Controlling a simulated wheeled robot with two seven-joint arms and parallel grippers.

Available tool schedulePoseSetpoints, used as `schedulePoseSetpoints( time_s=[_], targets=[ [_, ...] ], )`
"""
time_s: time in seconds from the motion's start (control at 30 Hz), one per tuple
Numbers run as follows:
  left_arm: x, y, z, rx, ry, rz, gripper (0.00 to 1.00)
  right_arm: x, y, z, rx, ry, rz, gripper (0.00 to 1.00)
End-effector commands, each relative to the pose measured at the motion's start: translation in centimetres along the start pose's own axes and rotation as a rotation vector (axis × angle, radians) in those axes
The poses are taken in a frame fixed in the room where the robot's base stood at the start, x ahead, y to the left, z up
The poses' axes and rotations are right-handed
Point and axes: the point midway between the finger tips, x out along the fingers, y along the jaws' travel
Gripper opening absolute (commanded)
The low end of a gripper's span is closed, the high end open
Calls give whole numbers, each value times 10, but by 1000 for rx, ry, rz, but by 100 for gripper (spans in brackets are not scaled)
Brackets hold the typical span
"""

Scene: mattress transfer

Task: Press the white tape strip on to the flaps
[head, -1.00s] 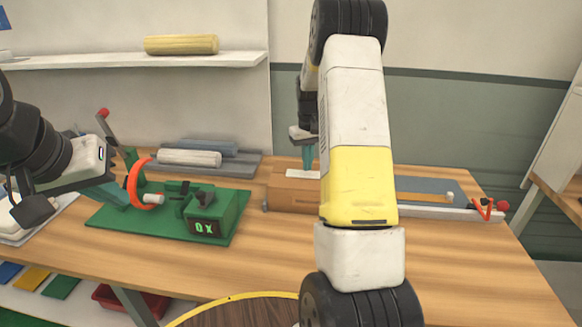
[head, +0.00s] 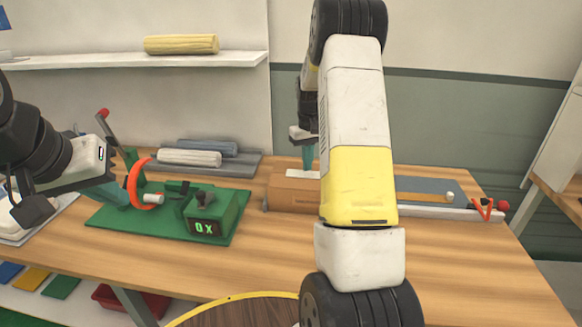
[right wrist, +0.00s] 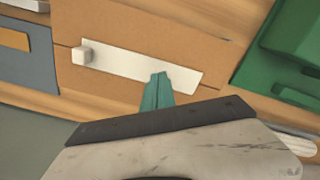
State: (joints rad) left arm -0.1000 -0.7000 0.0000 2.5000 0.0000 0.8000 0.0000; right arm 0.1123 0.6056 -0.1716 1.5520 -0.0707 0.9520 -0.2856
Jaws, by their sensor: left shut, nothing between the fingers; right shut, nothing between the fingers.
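The white tape strip (right wrist: 130,63) lies across the seam of the brown cardboard flaps (right wrist: 110,30) in the right wrist view. A small white block sits at its left end. In the head view the strip (head: 302,174) shows on top of the box (head: 292,195), partly hidden behind my right arm. My right gripper (right wrist: 158,80) is shut and empty, its teal fingertips at the strip's lower edge towards its right end; touching or just above, I cannot tell. My left gripper (head: 122,194) is shut and empty, beside the orange ring (head: 138,184) over the green board.
A green device (head: 212,215) reading "0x" stands on the green board (head: 115,222). Rolled white (head: 189,157) and grey-blue pieces lie on a grey tray behind. A grey-blue panel (head: 425,186) with a white rail lies right of the box. The table front is clear.

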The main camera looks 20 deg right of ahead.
Motion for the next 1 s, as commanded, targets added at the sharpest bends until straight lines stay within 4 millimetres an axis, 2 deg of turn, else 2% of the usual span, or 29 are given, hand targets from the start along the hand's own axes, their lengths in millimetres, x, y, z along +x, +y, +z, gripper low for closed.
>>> schedulePoseSetpoints(
  time_s=[1.0],
  targets=[
    [0,0,0,0,0,0,0,16,0,0,0,-1,0,0]
  ],
)
